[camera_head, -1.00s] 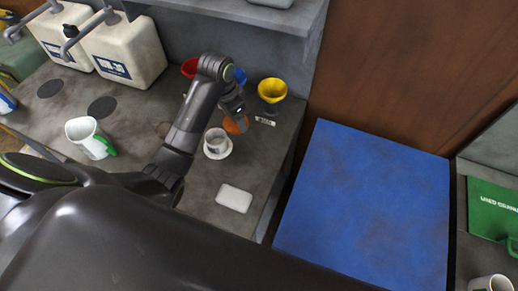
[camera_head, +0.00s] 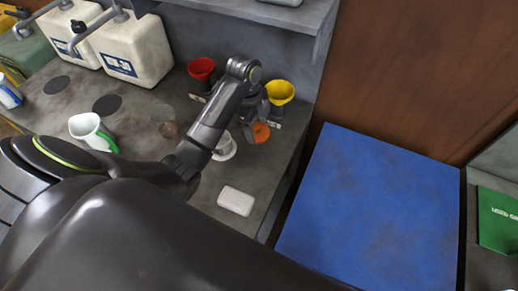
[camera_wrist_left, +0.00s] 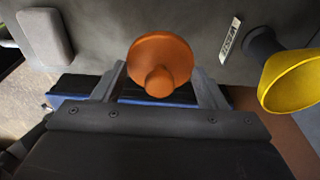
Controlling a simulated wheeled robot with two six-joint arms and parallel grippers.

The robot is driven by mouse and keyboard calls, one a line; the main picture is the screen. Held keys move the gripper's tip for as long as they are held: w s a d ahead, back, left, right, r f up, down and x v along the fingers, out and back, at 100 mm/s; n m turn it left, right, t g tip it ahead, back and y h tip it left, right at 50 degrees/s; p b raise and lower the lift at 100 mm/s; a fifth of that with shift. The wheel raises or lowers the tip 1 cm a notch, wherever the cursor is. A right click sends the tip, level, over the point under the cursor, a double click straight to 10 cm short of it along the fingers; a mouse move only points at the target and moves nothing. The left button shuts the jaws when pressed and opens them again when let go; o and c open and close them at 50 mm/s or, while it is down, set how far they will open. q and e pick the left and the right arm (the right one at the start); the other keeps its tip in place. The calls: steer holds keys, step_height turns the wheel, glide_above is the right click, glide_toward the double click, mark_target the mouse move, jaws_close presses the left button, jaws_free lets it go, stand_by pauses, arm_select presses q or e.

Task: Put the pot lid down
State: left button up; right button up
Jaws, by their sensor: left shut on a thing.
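The pot lid (camera_head: 261,132) is a round orange-brown disc with a knob. My left gripper (camera_head: 258,118) is shut on it, over the right part of the grey bench. In the left wrist view the lid (camera_wrist_left: 160,57) shows between the two fingers, its knob towards the camera. I cannot tell whether the lid touches the bench. A white round pot (camera_head: 226,147) stands on the bench to the left of the lid, partly hidden by my left arm. My right gripper is not in view.
A yellow funnel (camera_head: 280,93) and a small label strip (camera_head: 275,125) are close to the lid. A red funnel (camera_head: 201,70) stands further back. A white block (camera_head: 236,201) lies in front. A white-and-green jug (camera_head: 93,131) is at left. A blue panel (camera_head: 370,205) lies right of the bench.

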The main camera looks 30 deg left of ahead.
mark_target(256, 135)
arm_select(q)
step_height(256, 135, down, 2)
steer(key=shift+s+f+b, duration=0.1)
steer(key=shift+f+b, duration=0.15)
steer(key=shift+b, duration=0.25)
step_height(256, 135, down, 2)
steer(key=shift+f+p, duration=0.1)
steer(key=shift+p, duration=0.6)
step_height(256, 135, down, 4)
steer(key=shift+r+p, duration=0.15)
steer(key=shift+p, duration=0.15)
steer(key=shift+f, duration=0.45)
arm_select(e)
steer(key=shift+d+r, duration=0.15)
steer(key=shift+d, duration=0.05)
arm_select(q)
steer(key=o, duration=1)
steer(key=shift+f, duration=0.1)
steer(key=shift+c, duration=0.2)
